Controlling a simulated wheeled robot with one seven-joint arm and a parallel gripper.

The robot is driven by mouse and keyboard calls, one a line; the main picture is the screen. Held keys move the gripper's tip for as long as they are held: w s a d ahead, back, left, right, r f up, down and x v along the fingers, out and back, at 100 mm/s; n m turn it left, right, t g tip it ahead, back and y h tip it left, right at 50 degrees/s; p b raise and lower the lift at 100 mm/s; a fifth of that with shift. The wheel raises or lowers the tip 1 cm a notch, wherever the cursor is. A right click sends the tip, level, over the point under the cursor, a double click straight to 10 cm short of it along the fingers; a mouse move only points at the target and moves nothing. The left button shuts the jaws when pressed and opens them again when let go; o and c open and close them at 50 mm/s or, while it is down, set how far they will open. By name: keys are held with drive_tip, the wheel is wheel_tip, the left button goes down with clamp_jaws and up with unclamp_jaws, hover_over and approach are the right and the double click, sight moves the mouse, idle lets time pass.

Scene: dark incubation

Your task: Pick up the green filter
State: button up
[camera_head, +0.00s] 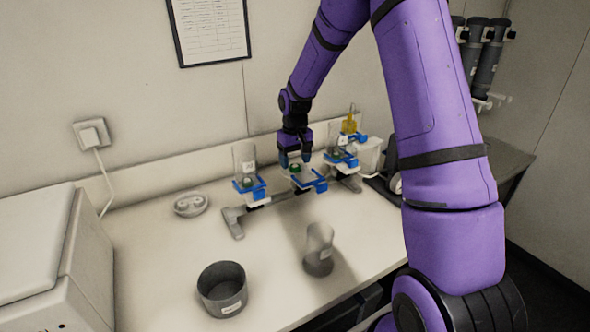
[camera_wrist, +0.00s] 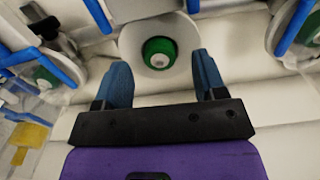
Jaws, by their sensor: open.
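The green filter (camera_wrist: 159,52) is a round green piece with a pale centre, seated on a light round base between blue clips in the wrist view. In the head view the green filter (camera_head: 295,169) shows at the middle station of the rack, just below my gripper (camera_head: 295,160). In the wrist view my gripper (camera_wrist: 161,72) is open, with its two blue fingertips apart on either side of the filter's near edge. Nothing is held between the fingers. Whether the fingertips touch the filter cannot be told.
The rack (camera_head: 236,223) has blue-clipped stations to left and right, each with a green piece. A small dish (camera_head: 190,204) lies left. A white box-shaped device (camera_head: 50,255) fills the left edge.

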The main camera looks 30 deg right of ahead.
drive_tip(key=shift+f, duration=0.7)
drive_tip(key=c, duration=1.1)
drive_tip(key=shift+o, duration=0.2)
drive_tip(key=shift+r, duration=0.15)
drive_tip(key=shift+r, duration=0.65)
wheel_tip(320, 180, up, 2)
drive_tip(key=shift+r, duration=0.15)
drive_tip(key=s+a+r, duration=0.1)
drive_tip(key=s+a, duration=0.7)
drive_tip(key=s, duration=0.5)
drive_tip(key=shift+s+a, duration=0.15)
drive_tip(key=shift+s, duration=0.25)
